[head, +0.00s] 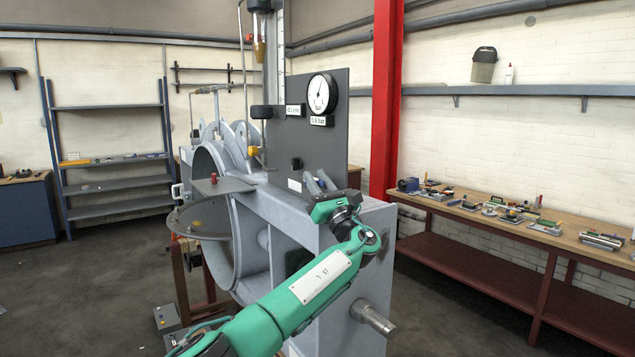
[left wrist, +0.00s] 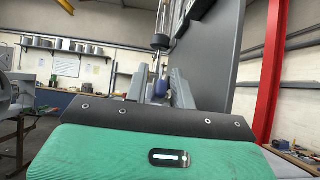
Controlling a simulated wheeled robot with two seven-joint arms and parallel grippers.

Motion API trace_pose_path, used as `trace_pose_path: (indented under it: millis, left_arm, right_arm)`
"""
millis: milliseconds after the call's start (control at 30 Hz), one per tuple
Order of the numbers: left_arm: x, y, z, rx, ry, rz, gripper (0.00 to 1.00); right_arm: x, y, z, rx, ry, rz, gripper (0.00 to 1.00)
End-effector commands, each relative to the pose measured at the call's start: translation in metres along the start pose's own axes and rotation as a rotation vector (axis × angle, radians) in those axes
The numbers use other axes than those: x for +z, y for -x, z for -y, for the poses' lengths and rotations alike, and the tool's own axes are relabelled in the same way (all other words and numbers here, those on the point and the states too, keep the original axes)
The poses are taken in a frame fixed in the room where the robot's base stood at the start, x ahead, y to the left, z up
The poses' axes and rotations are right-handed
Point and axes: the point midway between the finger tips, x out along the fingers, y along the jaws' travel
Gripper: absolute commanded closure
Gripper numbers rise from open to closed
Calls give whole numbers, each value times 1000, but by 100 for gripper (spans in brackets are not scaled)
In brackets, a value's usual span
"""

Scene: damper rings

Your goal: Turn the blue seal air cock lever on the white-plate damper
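The grey damper machine (head: 290,215) fills the middle of the head view, with a small white plate (head: 295,185) on it beside my left gripper. My left gripper (head: 319,182) is over the top of the machine, in front of the dark upright panel. In the left wrist view its two grey fingers (left wrist: 160,88) stand apart. My right gripper is not in view.
A dark panel (head: 345,140) with a round gauge (head: 322,95) rises behind the gripper. A red column (head: 386,90) stands behind it. A yellow knob (head: 253,150) and a vertical pipe are to the left. A workbench (head: 580,226) with several tools is at right.

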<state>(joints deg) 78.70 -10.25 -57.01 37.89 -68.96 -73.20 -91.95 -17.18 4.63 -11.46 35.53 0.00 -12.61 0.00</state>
Motion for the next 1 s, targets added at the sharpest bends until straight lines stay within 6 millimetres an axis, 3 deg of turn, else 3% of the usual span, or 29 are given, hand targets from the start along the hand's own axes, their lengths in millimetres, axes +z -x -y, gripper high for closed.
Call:
trace_pose_path:
  millis: [300, 467, 1000]
  left_arm:
    - [0, 0, 0, 0, 0, 0, 68]
    - [-2, 12, 0, 0, 3, 0, 68]
    - [-3, 122, 0, -1, 2, 0, 68]
  right_arm:
    - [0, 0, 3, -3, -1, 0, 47]
    - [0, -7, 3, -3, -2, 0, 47]
    - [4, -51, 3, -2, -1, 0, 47]
